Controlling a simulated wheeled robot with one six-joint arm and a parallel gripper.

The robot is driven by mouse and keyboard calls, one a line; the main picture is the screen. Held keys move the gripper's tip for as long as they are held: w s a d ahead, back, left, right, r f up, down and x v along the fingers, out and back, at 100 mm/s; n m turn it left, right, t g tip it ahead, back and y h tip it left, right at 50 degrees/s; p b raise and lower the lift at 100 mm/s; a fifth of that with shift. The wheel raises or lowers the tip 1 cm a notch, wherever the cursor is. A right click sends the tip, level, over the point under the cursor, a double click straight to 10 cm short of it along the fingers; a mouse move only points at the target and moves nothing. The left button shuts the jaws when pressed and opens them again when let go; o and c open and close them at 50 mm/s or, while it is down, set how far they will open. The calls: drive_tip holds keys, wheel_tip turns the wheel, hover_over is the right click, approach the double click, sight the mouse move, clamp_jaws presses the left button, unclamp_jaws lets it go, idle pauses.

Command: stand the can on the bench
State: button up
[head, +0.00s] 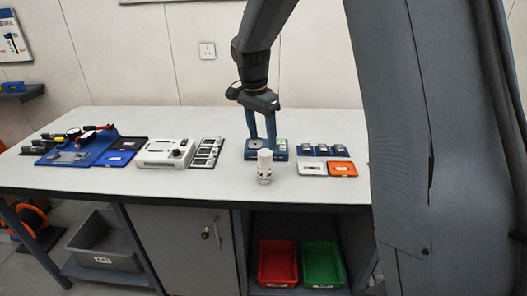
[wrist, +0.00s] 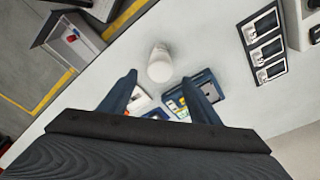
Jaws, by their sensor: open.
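The can (head: 265,168) is a white cylinder with a darker-patterned lower part. It stands upright on the pale bench (head: 215,186), near the front edge, in the head view. In the wrist view the can (wrist: 159,65) shows from above as a pale round shape between and just beyond the fingertips. My gripper (head: 262,145) is open and empty, pointing down above and behind the can. Its two fingers (wrist: 168,75) also show in the wrist view, apart from each other. I cannot tell the exact gap between fingers and can.
A blue scale-like device (head: 252,153) is close behind the can. A dark panel (head: 206,153), white machine (head: 165,152) and blue mat (head: 82,152) lie left. The bench front around the can is clear.

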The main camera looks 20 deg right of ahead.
drive_tip(key=shift+s+a+r, duration=0.1)
drive_tip(key=shift+r, duration=0.5)
drive_tip(key=s+f+n, duration=0.2)
drive_tip(key=s+n, duration=0.2)
drive_tip(key=s, duration=0.4)
drive_tip(key=s+f+n+y, duration=0.1)
drive_tip(key=s+f+n, duration=0.2)
drive_tip(key=s, duration=0.5)
drive_tip(key=s+d+f+n, duration=0.1)
drive_tip(key=s+f+n, duration=0.2)
drive_tip(key=s+n, duration=0.2)
drive_tip(key=s, duration=0.3)
drive_tip(key=shift+s+n+y, duration=0.25)
drive_tip(key=shift+n+y, duration=0.05)
